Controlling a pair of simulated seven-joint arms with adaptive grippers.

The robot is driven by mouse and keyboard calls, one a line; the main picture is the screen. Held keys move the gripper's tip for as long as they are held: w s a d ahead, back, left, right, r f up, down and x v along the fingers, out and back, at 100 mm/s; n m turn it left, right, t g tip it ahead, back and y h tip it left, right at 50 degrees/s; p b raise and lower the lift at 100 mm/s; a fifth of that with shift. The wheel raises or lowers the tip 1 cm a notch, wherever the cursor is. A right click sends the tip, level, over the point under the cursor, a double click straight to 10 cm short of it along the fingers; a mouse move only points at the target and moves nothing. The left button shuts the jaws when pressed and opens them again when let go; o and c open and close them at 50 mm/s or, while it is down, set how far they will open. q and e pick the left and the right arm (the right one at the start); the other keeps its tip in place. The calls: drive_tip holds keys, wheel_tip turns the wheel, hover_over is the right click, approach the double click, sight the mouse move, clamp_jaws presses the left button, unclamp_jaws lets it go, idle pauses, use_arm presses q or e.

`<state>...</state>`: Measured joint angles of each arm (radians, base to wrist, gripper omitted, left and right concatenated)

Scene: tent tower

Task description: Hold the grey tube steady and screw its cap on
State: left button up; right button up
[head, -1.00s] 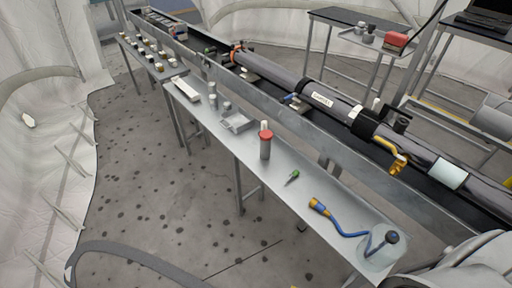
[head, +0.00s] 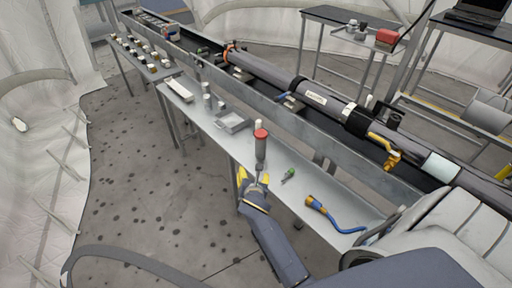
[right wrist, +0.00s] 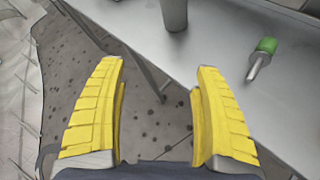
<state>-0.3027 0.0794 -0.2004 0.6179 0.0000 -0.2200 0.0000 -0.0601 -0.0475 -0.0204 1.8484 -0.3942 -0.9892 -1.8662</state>
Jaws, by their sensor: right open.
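The grey tube (head: 261,153) stands upright on the narrow metal bench, with a red cap (head: 261,134) on its top. I cannot tell how tightly the cap sits. My right gripper (head: 253,174) is at the bench's front edge, just in front of and below the tube, and is open and empty. In the right wrist view its two yellow fingers (right wrist: 158,66) are spread wide, and the tube's lower part (right wrist: 174,12) shows beyond them at the top; the cap is out of that view. My left gripper is not in view.
A small green-topped tool (head: 289,173) lies right of the tube. A blue hose with a yellow end (head: 318,203) lies farther right. A grey tray (head: 233,122) and small containers stand to the left. A long rail with a dark tube (head: 315,97) runs behind.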

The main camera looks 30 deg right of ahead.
sight(260, 148)
wheel_tip(260, 148, up, 6)
drive_tip(key=d+n+h, duration=0.1)
drive_tip(key=d+n, duration=0.1)
drive_tip(key=shift+s+d+r+n, duration=0.2)
drive_tip(key=shift+d+n, duration=0.05)
drive_tip(key=shift+n, duration=0.15)
drive_tip(key=x, duration=1.2)
drive_tip(key=shift+d, duration=0.25)
drive_tip(key=shift+h, duration=0.3)
drive_tip(key=shift+x, duration=2.65)
drive_tip(key=c, duration=1.4)
